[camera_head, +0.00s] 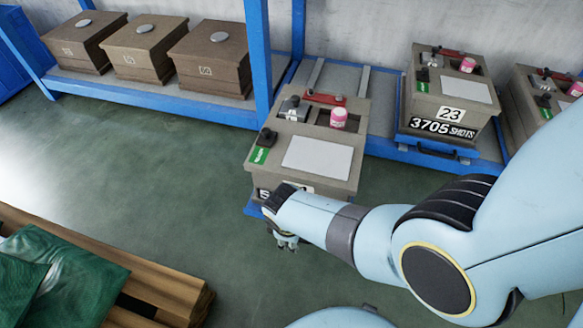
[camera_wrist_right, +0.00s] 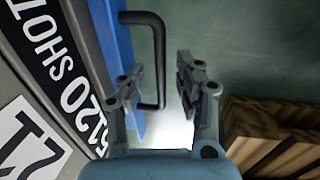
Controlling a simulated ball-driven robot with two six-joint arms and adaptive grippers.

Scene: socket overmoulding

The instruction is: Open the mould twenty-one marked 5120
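Mould twenty-one (camera_head: 265,175) is a grey-brown box with a pale plate, a pink pot and a red part on top. It stands farther forward than mould 23, on a blue base. My right arm hides most of its front label in the head view. In the right wrist view its label (camera_wrist_right: 30,140) shows "21" and "5120 SHOTS" sideways. A black handle (camera_wrist_right: 159,65) sticks out from the blue front (camera_wrist_right: 122,60). My right gripper (camera_wrist_right: 160,88), also in the head view (camera_head: 287,243), is open with the handle's bar between its fingers. My left gripper is out of view.
Mould 23 (camera_head: 440,108) and another mould (camera_head: 527,110) stand to the right on the blue rack. Three brown boxes (camera_head: 210,55) are on its left. A wooden pallet (camera_head: 160,290) with green sacks (camera_head: 85,285) lies at lower left. Green floor (camera_head: 150,165) is clear between.

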